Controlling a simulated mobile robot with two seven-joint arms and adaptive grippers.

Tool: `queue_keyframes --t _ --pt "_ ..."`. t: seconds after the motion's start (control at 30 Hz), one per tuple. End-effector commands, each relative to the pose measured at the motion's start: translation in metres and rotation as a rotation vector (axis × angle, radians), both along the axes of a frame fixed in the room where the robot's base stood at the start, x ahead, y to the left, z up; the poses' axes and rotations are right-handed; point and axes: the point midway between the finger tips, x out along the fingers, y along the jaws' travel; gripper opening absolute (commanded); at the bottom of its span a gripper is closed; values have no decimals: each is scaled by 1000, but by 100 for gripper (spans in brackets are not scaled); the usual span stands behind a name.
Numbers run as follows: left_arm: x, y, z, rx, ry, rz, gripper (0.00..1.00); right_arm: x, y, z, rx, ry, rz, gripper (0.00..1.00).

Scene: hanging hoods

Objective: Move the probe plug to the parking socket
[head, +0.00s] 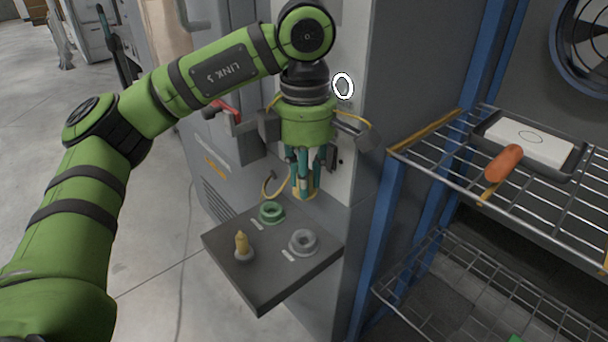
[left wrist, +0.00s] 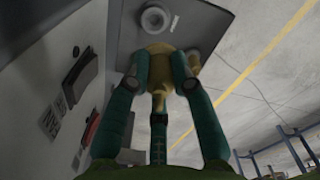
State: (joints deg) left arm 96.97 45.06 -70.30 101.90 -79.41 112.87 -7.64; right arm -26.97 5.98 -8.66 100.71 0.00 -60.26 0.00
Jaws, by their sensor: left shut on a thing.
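My left gripper (head: 304,180) is above the back right of a dark shelf, its teal fingers pointing down. It is shut on a yellow piece, which I take to be the probe plug (left wrist: 158,70); the fingers partly hide it. In the left wrist view my left gripper (left wrist: 160,80) has its fingers around this piece. The shelf carries a green ring socket (head: 270,212), a grey ring socket (head: 303,242) and an upright yellow plug (head: 243,245) in a pale base. Their labels are unreadable, so I cannot tell which is the parking socket. My right gripper is not in view.
The dark shelf (head: 262,285) juts from a grey cabinet (head: 225,165). A thin yellow cord (head: 268,184) loops beside my fingers. A blue-framed wire rack (head: 425,165) stands close on the right, holding a white box (head: 525,142) and an orange handle (head: 503,163). Open floor lies left.

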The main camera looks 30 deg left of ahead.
Motion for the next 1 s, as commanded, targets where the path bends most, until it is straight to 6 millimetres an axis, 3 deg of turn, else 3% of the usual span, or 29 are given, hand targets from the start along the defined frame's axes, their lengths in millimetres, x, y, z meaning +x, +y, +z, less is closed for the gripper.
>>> queue_keyframes --t 0.7,1.0 --pt "0 0 30 1 1 0 0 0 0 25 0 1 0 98" --pt "0 0 31 0 0 0 0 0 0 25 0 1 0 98"
